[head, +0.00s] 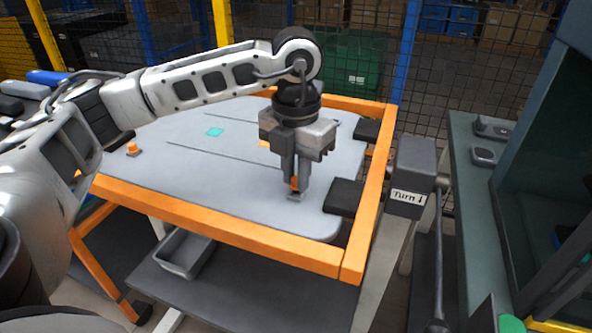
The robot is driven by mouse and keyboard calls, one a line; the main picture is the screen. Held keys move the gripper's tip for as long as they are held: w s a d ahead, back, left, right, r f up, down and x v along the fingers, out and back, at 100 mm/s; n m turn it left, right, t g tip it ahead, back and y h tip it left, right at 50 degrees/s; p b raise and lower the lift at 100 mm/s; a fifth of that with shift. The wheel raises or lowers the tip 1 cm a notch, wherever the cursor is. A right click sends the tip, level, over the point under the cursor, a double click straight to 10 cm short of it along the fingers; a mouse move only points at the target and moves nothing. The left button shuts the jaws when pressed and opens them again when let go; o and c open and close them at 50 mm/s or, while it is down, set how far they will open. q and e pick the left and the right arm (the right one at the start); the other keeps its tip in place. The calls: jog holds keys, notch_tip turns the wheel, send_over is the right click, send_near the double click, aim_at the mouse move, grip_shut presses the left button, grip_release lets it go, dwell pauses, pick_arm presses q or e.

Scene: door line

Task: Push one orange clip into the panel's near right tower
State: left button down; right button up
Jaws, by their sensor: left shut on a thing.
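My left gripper (294,184) points straight down over the near right part of the grey panel (220,190). It is shut on an orange clip (295,184), of which only a small part shows between the fingers. The near right tower (296,197) is a small dark piece directly under the clip. I cannot tell whether the clip touches it or sits in it. Another orange clip (133,148) stands at the panel's left side. A further orange piece (264,143) is partly hidden behind the gripper. My right gripper is not in view.
An orange frame (220,228) surrounds the panel, with dark pads (343,197) at its right side. A grey box labelled "Turn" (411,180) stands right of the frame. A grey bin (185,253) sits on the shelf below. A side bench (468,170) is at the right.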

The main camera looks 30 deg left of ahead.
pick_arm(q)
jog(key=shift+f+b, duration=0.85)
jog(key=shift+f, duration=0.15)
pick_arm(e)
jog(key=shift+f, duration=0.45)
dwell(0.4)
pick_arm(q)
jog(key=c, duration=1.3)
grip_release()
jog(key=shift+r, duration=0.1)
jog(key=shift+r+p, duration=1.25)
jog(key=shift+r, duration=6.7)
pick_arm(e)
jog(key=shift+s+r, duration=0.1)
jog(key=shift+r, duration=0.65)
